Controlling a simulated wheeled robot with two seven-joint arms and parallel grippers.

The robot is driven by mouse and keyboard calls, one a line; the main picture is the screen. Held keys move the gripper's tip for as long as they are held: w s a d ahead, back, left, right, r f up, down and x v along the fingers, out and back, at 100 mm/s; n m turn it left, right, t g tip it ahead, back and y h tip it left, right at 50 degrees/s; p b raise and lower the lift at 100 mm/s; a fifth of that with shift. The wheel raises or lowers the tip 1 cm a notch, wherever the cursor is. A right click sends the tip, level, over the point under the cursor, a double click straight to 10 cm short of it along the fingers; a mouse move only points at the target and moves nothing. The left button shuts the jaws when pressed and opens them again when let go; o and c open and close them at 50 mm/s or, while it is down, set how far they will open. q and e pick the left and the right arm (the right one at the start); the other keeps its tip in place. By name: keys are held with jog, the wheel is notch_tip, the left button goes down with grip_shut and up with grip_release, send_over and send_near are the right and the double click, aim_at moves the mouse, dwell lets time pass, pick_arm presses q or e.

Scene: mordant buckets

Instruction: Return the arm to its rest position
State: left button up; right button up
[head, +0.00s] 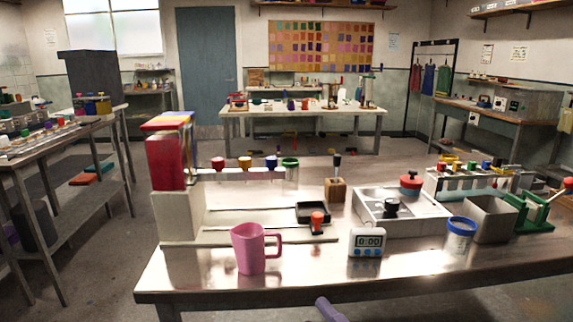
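Neither of my grippers shows in the head view, and no part of my arms can be made out for sure. A purple rounded bar (330,310) pokes up at the bottom edge, in front of the table's front edge. Its lower end is cut off, so I cannot tell what it belongs to or whether anything holds it. A metal-topped table (200,277) spreads across the lower part of the view.
On the table stand a pink jug (255,249), a timer (367,242) reading 0:00, a white-and-blue tub (460,236), a grey open box (491,220), a burner unit (425,222) and a red-fronted dispenser (166,165). The table's front strip is mostly clear.

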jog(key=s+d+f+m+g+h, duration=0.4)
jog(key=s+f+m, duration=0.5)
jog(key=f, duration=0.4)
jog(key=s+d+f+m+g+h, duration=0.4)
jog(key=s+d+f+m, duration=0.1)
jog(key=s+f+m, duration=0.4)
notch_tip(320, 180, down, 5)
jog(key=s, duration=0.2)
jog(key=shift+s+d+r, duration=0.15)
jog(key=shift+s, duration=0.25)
